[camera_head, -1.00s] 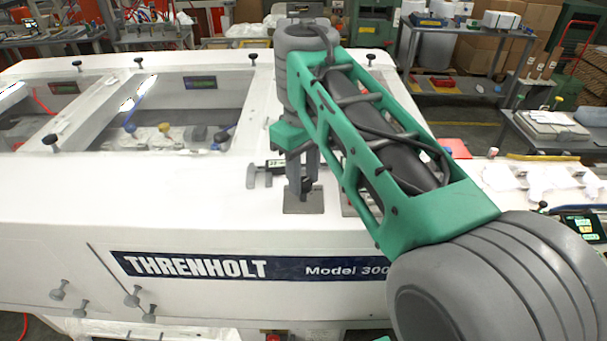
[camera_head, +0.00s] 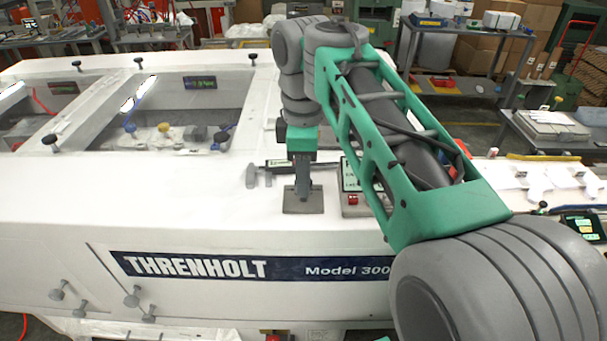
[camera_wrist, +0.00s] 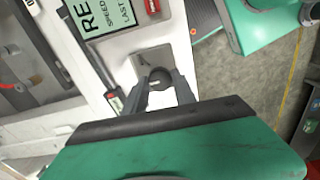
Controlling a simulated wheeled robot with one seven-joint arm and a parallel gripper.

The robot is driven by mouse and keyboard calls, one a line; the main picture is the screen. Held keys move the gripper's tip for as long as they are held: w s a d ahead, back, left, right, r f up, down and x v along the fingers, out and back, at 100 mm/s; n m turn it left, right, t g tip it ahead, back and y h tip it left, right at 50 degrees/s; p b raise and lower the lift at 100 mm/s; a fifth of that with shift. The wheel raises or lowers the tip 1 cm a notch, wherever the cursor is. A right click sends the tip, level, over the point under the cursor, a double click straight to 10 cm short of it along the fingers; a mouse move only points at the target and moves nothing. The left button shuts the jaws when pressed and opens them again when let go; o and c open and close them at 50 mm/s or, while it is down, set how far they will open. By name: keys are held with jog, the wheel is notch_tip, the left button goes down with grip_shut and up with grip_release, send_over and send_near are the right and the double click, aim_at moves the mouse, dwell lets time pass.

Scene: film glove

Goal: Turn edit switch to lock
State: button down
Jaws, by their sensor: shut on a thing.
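The edit switch is a small dark round knob (camera_wrist: 158,78) on a grey square plate, with a letter "A" marked on the plate beside it. In the wrist view my gripper (camera_wrist: 159,82) has its two fingers on either side of the knob, shut on it. In the head view my gripper (camera_head: 303,187) points down onto the grey plate (camera_head: 303,207) on the white machine top. The fingers hide most of the knob there. I cannot read which position the switch points to.
A display panel (camera_head: 352,175) with a red button (camera_head: 353,200) stands just right of the plate, partly behind my arm. Black knobs (camera_head: 252,58) stick up along the machine's top.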

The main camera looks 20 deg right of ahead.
jog(key=n, duration=0.4)
jog(key=shift+n, duration=0.3)
jog(key=n, duration=0.4)
jog(key=shift+n, duration=0.3)
jog(key=c, duration=1)
grip_release()
